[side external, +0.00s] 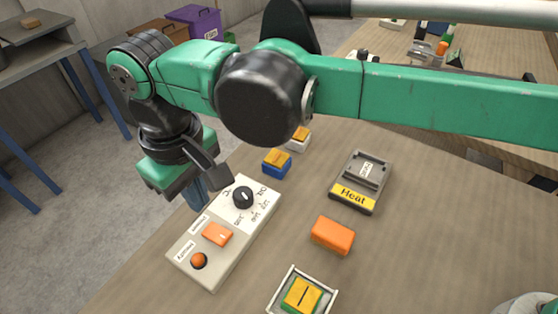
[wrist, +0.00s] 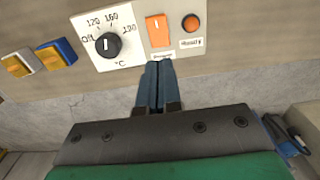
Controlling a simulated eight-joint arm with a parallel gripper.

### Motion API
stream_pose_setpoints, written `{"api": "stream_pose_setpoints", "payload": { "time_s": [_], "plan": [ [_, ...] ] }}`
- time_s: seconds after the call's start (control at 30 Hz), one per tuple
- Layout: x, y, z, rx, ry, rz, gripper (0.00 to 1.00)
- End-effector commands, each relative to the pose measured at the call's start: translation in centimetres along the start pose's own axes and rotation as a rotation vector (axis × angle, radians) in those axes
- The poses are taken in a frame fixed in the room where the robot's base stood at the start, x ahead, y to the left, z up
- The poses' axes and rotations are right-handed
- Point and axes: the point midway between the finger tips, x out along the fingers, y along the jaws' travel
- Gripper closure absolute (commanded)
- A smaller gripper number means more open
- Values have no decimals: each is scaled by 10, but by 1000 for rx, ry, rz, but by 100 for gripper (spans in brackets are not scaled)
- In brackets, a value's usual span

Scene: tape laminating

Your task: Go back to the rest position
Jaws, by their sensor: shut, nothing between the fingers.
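My gripper (side external: 201,203) is at the left edge of the table, beside the control panel (side external: 190,247). Its two dark blue fingers are together and empty, and they also show in the wrist view (wrist: 158,66). There the fingertips lie just below the orange rocker switch (wrist: 158,30), between the black dial (wrist: 108,45) and the orange round button (wrist: 191,23). Whether the fingers touch the panel cannot be told. The dial also shows in the side view (side external: 243,197), with the rocker switch (side external: 217,234) nearer the camera.
A Heat unit (side external: 342,197), an orange block (side external: 332,235) and a tray (side external: 273,309) with a yellow-green block lie right of the panel. A blue-yellow block (side external: 277,168) and a white-yellow block (side external: 298,143) sit behind it. The table's right side is largely clear.

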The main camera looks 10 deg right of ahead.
Motion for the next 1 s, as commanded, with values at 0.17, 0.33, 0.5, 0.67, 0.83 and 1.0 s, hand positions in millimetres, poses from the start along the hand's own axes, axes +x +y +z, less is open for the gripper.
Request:
{"api": "stream_pose_setpoints", "payload": {
  "time_s": [0.17,0.33,0.5,0.67,0.83,1.0],
  "plan": [
    [-5,0,0,0,0,0,100],
    [-4,0,0,0,0,0,100],
    [-13,16,2,29,20,-3,100],
    [-42,76,18,139,101,-7,100],
    [-70,150,63,291,222,9,100],
    [-81,204,125,439,341,51,100]
  ]
}}
